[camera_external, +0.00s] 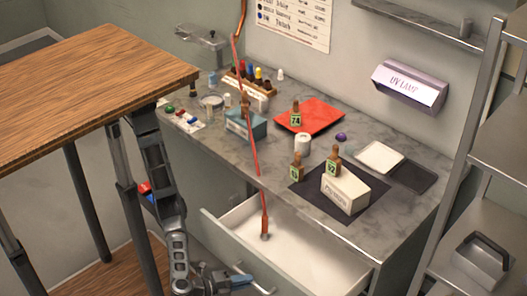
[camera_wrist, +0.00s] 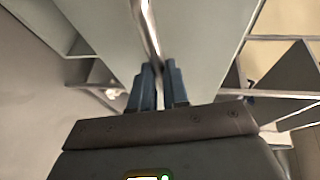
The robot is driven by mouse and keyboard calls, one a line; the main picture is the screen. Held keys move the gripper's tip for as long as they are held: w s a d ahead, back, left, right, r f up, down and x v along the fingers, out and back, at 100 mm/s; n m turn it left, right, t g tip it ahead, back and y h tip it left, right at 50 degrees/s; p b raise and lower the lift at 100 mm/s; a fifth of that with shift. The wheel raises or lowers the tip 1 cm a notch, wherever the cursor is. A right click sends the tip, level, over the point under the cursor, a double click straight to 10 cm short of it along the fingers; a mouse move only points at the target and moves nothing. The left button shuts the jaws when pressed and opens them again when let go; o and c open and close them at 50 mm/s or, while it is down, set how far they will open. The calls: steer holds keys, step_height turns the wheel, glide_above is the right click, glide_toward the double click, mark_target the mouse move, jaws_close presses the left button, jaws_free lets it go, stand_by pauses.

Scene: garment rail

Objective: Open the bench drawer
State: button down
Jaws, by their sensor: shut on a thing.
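The bench drawer (camera_external: 285,238) is pulled out from under the grey marble-topped bench (camera_external: 225,160). Its pale inside shows from above and looks empty apart from a thin red rod crossing in front of it. My gripper (camera_external: 243,280) is low at the drawer's front, near the bottom of the external view. In the wrist view my gripper (camera_wrist: 159,68) has its two blue fingers close together on a thin metal bar, the drawer handle (camera_wrist: 150,25). The exact grip at the handle is partly hidden by the fingers.
A wooden table (camera_external: 90,75) stands left, close to my arm. The red rod (camera_external: 250,125) slants across the bench. Bottles, a red tray (camera_external: 310,116) and a white box (camera_external: 345,192) are on the bench. A metal shelf unit (camera_external: 480,190) stands right.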

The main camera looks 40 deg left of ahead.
steer(key=shift+s+f+b, duration=0.1)
steer(key=shift+s+b, duration=0.5)
steer(key=shift+s, duration=1.4)
steer(key=c, duration=1.1)
jaws_free()
steer(key=s+r, duration=0.1)
steer(key=r, duration=0.1)
steer(key=s+a+r+p, duration=0.1)
steer(key=s+r, duration=0.1)
steer(key=r, duration=0.1)
steer(key=s+a+r+p, duration=0.1)
steer(key=r, duration=0.2)
steer(key=shift+s, duration=0.25)
